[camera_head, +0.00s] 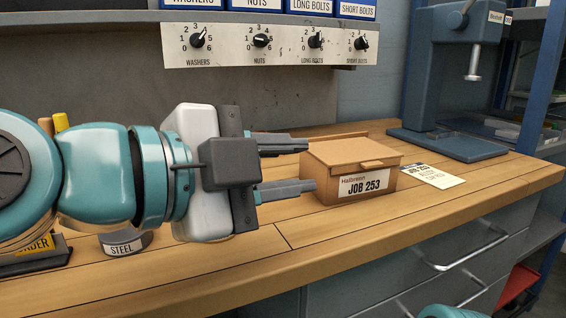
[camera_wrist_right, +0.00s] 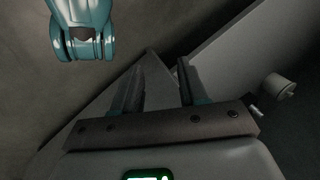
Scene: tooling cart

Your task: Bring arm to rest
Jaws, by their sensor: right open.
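My left gripper (camera_head: 290,167) reaches in from the left in the head view, above the wooden bench. Its two fingers are apart, with nothing between them that I can see. The fingertips are close to the left side of a closed cardboard box (camera_head: 345,190) labelled JOB 253; I cannot tell whether they touch it. My right gripper (camera_wrist_right: 162,85) shows in the right wrist view with its two fingers apart and empty.
A job card (camera_head: 432,176) lies right of the box. A blue press (camera_head: 440,90) stands at the back right. A dial panel (camera_head: 265,44) hangs at the back. A STEEL container (camera_head: 125,243) is partly hidden behind my left arm. The front right bench top (camera_head: 330,240) is clear.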

